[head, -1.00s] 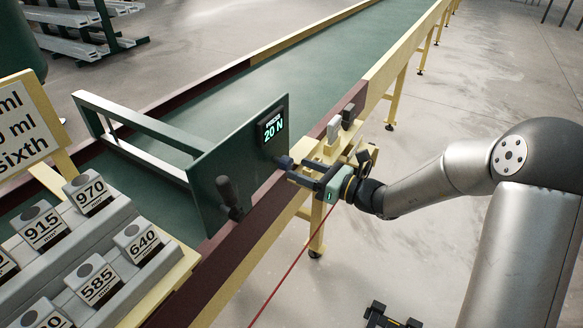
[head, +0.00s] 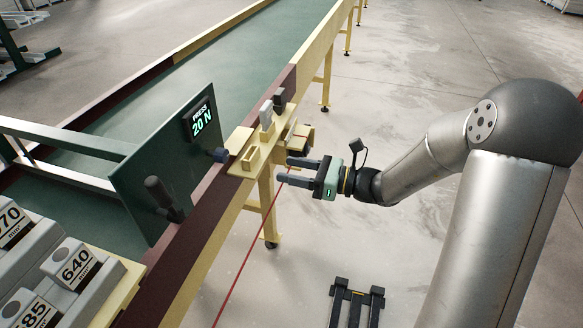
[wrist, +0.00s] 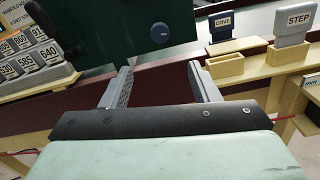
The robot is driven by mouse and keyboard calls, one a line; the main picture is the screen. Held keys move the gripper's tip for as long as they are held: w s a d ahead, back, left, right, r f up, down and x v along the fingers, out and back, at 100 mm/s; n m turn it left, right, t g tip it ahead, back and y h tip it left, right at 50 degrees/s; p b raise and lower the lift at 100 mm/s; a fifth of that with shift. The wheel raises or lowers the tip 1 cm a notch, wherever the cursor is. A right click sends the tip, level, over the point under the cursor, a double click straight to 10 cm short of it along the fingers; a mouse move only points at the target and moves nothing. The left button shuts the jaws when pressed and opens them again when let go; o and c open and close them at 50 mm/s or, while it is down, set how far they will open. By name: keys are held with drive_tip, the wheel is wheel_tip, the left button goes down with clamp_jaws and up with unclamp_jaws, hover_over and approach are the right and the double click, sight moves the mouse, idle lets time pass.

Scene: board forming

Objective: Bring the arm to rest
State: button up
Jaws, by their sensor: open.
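My gripper (head: 283,171) is open and empty, at the right side of the green conveyor table in the head view. Its two grey fingers point left toward the dark blue round knob (head: 220,155) on the green press panel (head: 165,175), with a clear gap between. In the wrist view my gripper (wrist: 160,72) shows both fingers apart with nothing between them. The knob (wrist: 159,32) there lies beyond the fingertips. The panel's display (head: 199,118) reads "PRESS 20 N".
A yellow holder (head: 238,165) on the table edge carries the COVE (wrist: 223,28) and STEP (wrist: 293,24) plates. Numbered blocks (head: 70,268) stand at lower left. A red line (head: 245,262) runs below my gripper.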

drive_tip(key=s+d+f+n+g+h, duration=0.25)
drive_tip(key=s+n+g+h, duration=0.5)
drive_tip(key=s+n, duration=0.65)
drive_tip(key=s+d+f+n+t+h, duration=0.1)
drive_tip(key=s+d+n+t+h, duration=0.2)
drive_tip(key=s+d+n+h, duration=0.6)
drive_tip(key=d+h, duration=0.1)
drive_tip(key=d, duration=0.2)
drive_tip(key=shift+s+d+f, duration=0.15)
drive_tip(key=shift+s+d, duration=0.05)
drive_tip(key=shift+d, duration=0.1)
drive_tip(key=shift+t, duration=0.25)
